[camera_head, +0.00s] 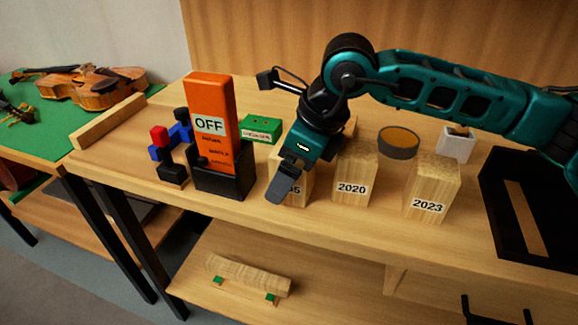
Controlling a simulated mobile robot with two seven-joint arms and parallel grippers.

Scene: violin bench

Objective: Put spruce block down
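Three pale spruce blocks stand upright in a row along the bench's front. The right one (433,188) is labelled 2023 and the middle one (354,172) is labelled 2020. The left one (302,189) has a label partly hidden, with only its end, 5, readable. My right gripper (281,184) comes down over this left block from above. One dark finger lies across its front and covers part of the label. The other finger is hidden, so its grip on the block is unclear. The block appears upright at the bench top. My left gripper is out of view.
An orange OFF box (212,122) in a black holder stands left of the blocks, near a green box (261,129). A round tin (398,142), a white cup (456,144) and a black tray (494,196) are to the right. A lower shelf holds a curved wood piece (247,273).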

